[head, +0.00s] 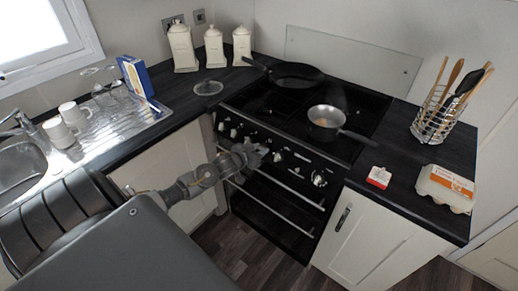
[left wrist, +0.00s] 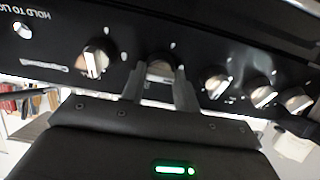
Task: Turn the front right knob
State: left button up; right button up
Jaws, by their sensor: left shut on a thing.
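The black cooker's front panel carries a row of silver knobs. My left gripper (head: 260,152) reaches the panel from the left and is shut on one knob (left wrist: 160,70), which shows between the two fingers in the left wrist view. That view shows the panel upside down. A knob with a vertical bar (left wrist: 95,60) stands free beside the held one, and several others, such as this knob (left wrist: 217,85), stand on the other side. In the head view a knob (head: 277,156) and a larger dial (head: 320,178) are right of my gripper. My right gripper is out of view.
A small saucepan (head: 325,122) and a frying pan (head: 292,76) stand on the hob. Oven handle rails (head: 290,187) run below the knobs. A red and white box (head: 379,177), an egg carton (head: 446,189) and a utensil rack (head: 435,118) stand on the right worktop.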

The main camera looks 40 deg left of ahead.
pick_arm(q)
jog(key=o, duration=0.9)
jog(key=shift+o, duration=0.2)
jog(key=shift+s, duration=0.1)
jog(key=v, duration=1)
jog(key=shift+s+b, duration=0.3)
jog(key=shift+b, duration=0.15)
